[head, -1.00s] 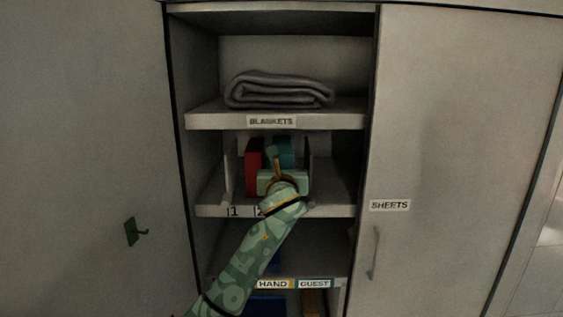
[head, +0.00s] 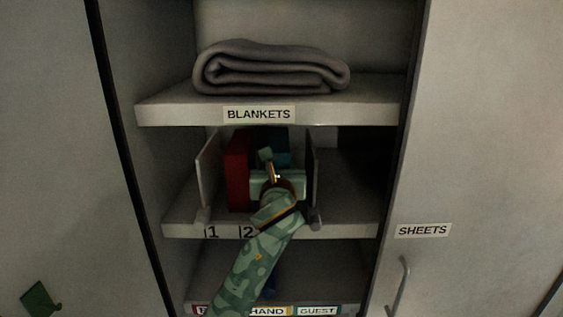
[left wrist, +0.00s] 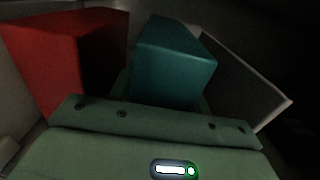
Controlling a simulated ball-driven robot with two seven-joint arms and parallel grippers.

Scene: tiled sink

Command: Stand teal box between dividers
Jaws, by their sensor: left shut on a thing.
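The teal box (head: 282,140) stands upright on the middle shelf, mostly hidden behind my left gripper in the head view. In the left wrist view the teal box (left wrist: 174,60) rises just beyond the gripper body, between the red box and the right divider. My left gripper (head: 271,172) is shut on the teal box; its fingertips are hard to see. The red box (head: 237,168) stands to the left of the teal box, with a dark gap between them in the wrist view. The left divider (head: 207,165) and the right divider (head: 312,168) stand on either side. My right gripper is not in view.
Above is the blankets shelf (head: 160,112) with a folded grey blanket (head: 272,70). The middle shelf (head: 350,228) has free room right of the right divider. A closed door labelled SHEETS (head: 480,130) is at the right, with a handle (head: 399,285).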

